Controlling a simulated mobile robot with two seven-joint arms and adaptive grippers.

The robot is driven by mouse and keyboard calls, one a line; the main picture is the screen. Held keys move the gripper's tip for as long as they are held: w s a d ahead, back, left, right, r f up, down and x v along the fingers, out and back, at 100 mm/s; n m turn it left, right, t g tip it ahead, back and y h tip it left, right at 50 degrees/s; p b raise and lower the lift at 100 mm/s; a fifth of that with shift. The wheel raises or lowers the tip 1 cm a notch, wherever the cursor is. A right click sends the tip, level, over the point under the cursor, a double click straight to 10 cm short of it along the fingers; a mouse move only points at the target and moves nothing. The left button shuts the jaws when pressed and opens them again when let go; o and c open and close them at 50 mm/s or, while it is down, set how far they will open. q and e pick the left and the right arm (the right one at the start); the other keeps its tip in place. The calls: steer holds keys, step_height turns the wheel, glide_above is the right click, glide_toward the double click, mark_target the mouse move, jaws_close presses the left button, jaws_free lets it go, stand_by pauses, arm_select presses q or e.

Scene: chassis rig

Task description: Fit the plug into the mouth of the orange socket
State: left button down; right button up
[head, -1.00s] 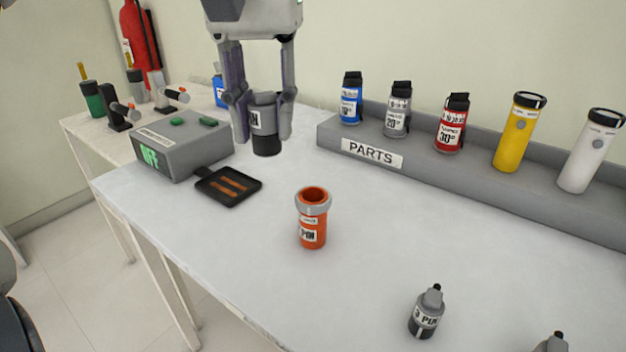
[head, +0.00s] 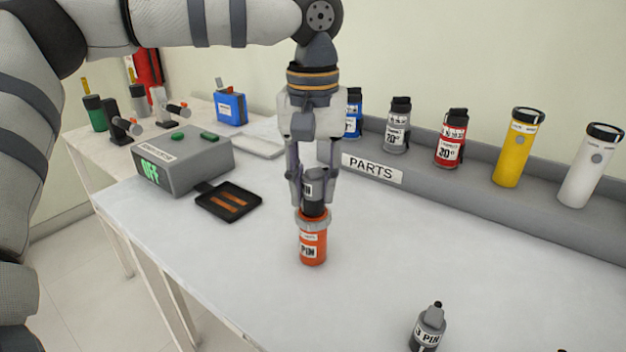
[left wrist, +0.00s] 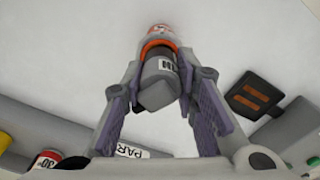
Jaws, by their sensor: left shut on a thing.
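My left gripper (head: 314,190) is shut on the plug, a grey cylinder with a black lower end and a white label (head: 315,208). The plug is upright, directly above the orange socket (head: 312,247), which stands on the white table with a grey collar round its mouth. The plug's black end meets the collar; I cannot tell how deep it sits inside. In the left wrist view the plug (left wrist: 158,84) is between the fingers, with the orange socket (left wrist: 158,38) lined up beyond it. The mouth's inside is hidden. My right gripper is not in view.
A grey plug-like part labelled "3 PIN" (head: 428,328) stands at the front right. A grey parts rack (head: 440,184) holds several bottles and torches at the back. A black tray (head: 229,201) and grey box (head: 180,160) are left.

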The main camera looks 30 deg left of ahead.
mark_target(313, 177)
arm_select(q)
steer(key=shift+f, duration=0.4)
steer(key=c, duration=1.3)
jaws_free()
steer(key=shift+r, duration=0.1)
step_height(313, 177, up, 13)
